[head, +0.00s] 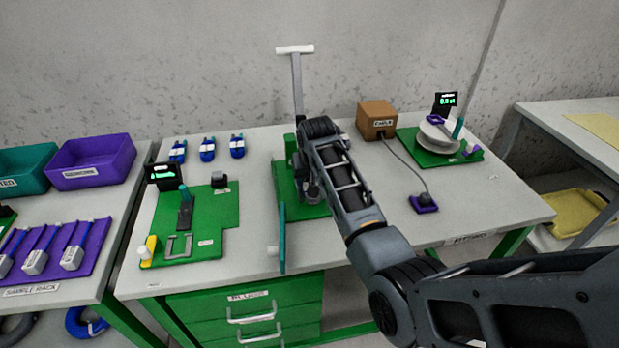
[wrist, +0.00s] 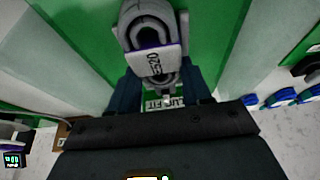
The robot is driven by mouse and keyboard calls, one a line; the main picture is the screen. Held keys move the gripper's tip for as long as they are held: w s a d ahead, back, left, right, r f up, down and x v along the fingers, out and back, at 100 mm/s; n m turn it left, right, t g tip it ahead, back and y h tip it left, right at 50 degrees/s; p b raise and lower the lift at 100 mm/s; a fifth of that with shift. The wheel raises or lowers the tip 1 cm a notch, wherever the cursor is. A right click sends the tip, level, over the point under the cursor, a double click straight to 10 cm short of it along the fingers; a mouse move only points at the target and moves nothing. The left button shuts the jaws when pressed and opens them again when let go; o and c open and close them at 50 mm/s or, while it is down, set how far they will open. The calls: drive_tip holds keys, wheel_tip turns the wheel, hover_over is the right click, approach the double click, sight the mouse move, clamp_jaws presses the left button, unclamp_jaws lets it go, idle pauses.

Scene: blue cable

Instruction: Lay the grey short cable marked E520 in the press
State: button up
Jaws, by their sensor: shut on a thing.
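The grey cable (wrist: 150,18) is a small coiled bundle with a white tag (wrist: 156,63) that reads "520" in the wrist view. My gripper (wrist: 158,92) is shut on it, one dark finger on each side. In the head view my gripper (head: 308,186) is down at the press (head: 296,85), which has a green base and a tall lever raised upright with a white crossbar. My arm hides most of the press bed and the cable there. In the wrist view green surface lies behind the cable, with pale panels at both sides. I cannot tell whether the cable touches the bed.
A green test board (head: 215,215) stands left of the press. Several blue cables (head: 208,149) lie behind it. A brown box (head: 376,120) and a scale with a round plate (head: 437,135) stand to the right. A purple rack (head: 50,250) holds samples at far left.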

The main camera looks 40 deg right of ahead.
drive_tip(key=shift+f, duration=0.35)
idle(0.3)
drive_tip(key=o, duration=1.1)
drive_tip(key=shift+r+p, duration=1.25)
drive_tip(key=shift+r, duration=0.3)
drive_tip(key=shift+r+p, duration=0.4)
drive_tip(key=shift+r, duration=2.05)
